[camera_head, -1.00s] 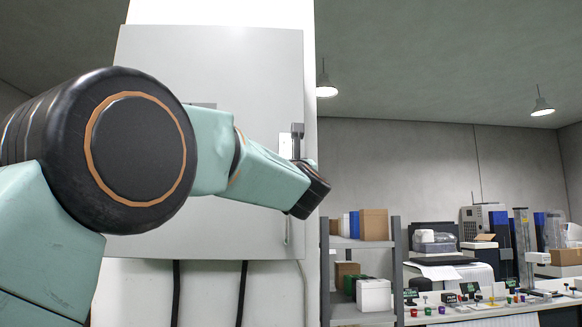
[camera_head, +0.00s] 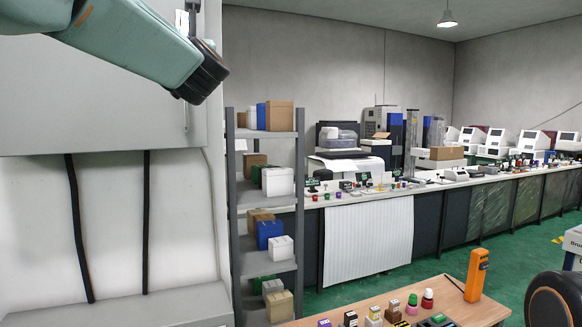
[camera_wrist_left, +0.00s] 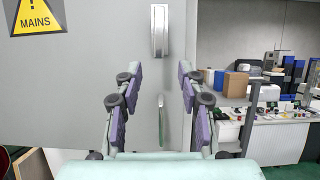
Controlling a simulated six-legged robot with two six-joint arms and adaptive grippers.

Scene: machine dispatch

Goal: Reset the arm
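My left arm crosses the upper left of the head view, in front of a grey wall cabinet (camera_head: 90,110); its gripper is not clearly visible there. In the left wrist view my left gripper (camera_wrist_left: 157,90) is open and empty, its purple-padded fingers spread wide. It faces the cabinet door (camera_wrist_left: 100,60), which carries a yellow MAINS warning sign (camera_wrist_left: 36,14). A metal handle (camera_wrist_left: 160,30) shows on the door between and above the fingers, apart from them. My right gripper is not in view.
A grey shelf rack (camera_head: 238,200) with boxes stands right of the cabinet. A long bench (camera_head: 430,190) with machines runs along the back. A wooden table (camera_head: 455,305) at the bottom holds small coloured items and an orange device (camera_head: 476,275). Green floor shows between them.

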